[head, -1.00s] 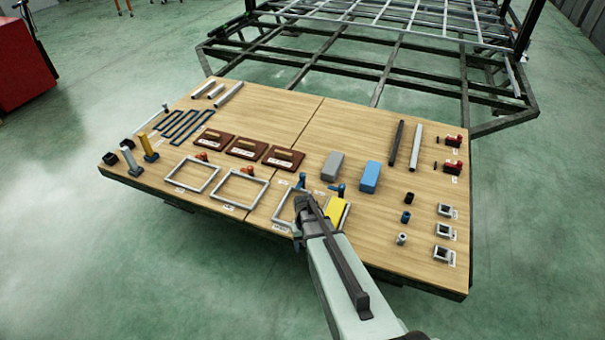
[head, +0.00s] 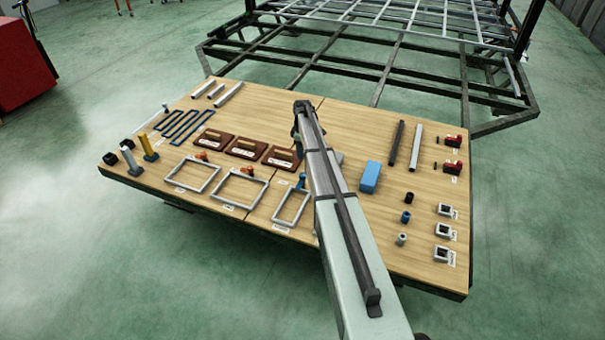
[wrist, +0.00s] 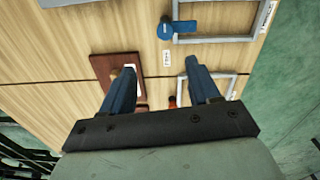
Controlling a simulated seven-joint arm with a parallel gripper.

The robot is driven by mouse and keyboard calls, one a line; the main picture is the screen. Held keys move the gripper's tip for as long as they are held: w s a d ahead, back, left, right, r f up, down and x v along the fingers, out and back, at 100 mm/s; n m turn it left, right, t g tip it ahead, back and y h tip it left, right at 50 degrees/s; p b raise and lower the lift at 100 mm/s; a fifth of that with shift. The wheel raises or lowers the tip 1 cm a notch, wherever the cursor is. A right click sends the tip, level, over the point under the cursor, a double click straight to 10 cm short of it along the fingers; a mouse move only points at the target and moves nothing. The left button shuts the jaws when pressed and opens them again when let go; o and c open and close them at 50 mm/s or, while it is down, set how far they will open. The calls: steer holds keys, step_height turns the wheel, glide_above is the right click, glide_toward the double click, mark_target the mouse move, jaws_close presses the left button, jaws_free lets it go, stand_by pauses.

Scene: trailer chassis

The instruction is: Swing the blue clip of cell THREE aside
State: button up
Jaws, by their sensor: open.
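The blue clip (head: 302,182) lies at the far edge of the rightmost of three pale rectangular frames (head: 278,208) on the bench. In the wrist view the blue clip (wrist: 165,29) has a round end and a short arm, and sits just outside that frame's bar (wrist: 196,39). My gripper (head: 298,148) is over the bench beyond the clip, near the brown plates. In the wrist view my gripper (wrist: 160,66) is open and empty, its two blue fingers apart from the clip. The cell labels are too small to read.
Brown handled plates (head: 278,157) lie behind the frames; one plate (wrist: 103,66) is near my left finger. Orange clips (head: 247,171) sit by the other frames. A blue block (head: 370,177) stands right of my arm, which hides part of the bench.

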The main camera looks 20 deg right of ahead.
mark_target(303, 174)
steer(key=f+n, duration=0.2)
steer(key=f, duration=0.2)
steer(key=f+n, duration=0.3)
steer(key=f, duration=0.2)
steer(key=f+n, duration=0.2)
steer(key=f, duration=0.3)
steer(key=shift+s+n, duration=0.3)
steer(key=shift+c, duration=0.3)
steer(key=c, duration=1)
